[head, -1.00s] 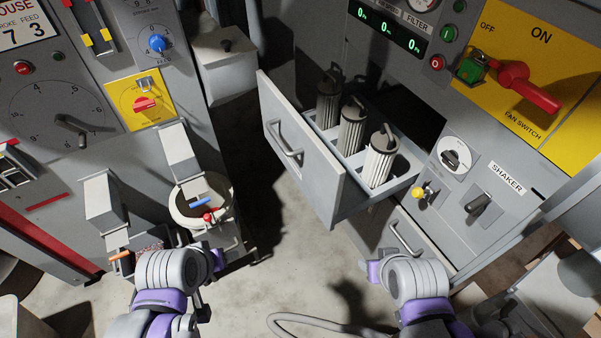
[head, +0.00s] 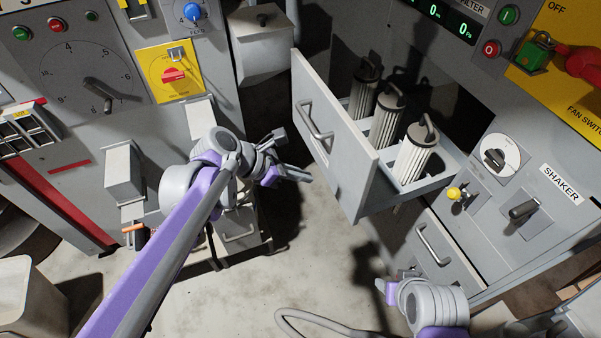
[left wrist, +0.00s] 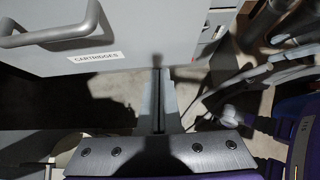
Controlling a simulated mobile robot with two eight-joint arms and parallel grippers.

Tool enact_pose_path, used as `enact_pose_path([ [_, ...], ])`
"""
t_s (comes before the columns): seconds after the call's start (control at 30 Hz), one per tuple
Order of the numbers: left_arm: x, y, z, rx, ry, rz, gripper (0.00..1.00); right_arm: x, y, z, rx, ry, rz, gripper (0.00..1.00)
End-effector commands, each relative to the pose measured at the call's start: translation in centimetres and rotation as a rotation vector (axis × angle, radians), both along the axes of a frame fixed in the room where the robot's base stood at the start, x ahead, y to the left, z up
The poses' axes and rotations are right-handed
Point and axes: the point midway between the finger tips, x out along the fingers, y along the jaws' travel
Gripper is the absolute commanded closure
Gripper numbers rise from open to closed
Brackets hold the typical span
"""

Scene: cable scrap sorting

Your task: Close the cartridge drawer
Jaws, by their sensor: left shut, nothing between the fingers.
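The cartridge drawer (head: 337,150) stands pulled out of the grey cabinet, with three pleated filter cartridges (head: 384,118) upright in it. Its front has a bar handle (head: 316,121). In the left wrist view the drawer front (left wrist: 170,30) carries a "CARTRIDGES" label and the handle (left wrist: 60,32) shows at upper left. My left gripper (head: 306,177) is shut and empty, just left of the drawer front. Its fingertips (left wrist: 159,72) appear at the front's edge in the wrist view; I cannot tell whether they touch. My right gripper (head: 383,290) is low at the right, its fingers unclear.
A lower drawer with a handle (head: 434,244) is shut below. A yellow knob (head: 455,193) and the shaker switch (head: 522,210) sit on the cabinet to the right. A grey machine (head: 100,75) stands at left. Bare floor (head: 300,270) lies between.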

Motion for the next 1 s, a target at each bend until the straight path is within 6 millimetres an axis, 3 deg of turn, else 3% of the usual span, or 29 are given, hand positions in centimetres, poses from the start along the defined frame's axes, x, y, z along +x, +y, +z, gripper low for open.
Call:
enact_pose_path([
  [0.27, 2.0, -4.2, -4.2, 0.0, -0.001, -0.005, 1.0, -0.1, 0.0, -0.6, 0.0, 0.002, 0.0, 0.48],
  [0.5, 3.4, -7.0, -4.1, 0.002, -0.002, -0.003, 1.0, 0.0, 0.0, -0.3, 0.0, 0.001, 0.0, 0.48],
  [1.0, 3.8, -7.6, -4.1, 0.002, -0.002, -0.002, 1.0, 0.0, 0.0, -0.3, 0.0, 0.001, 0.0, 0.48],
])
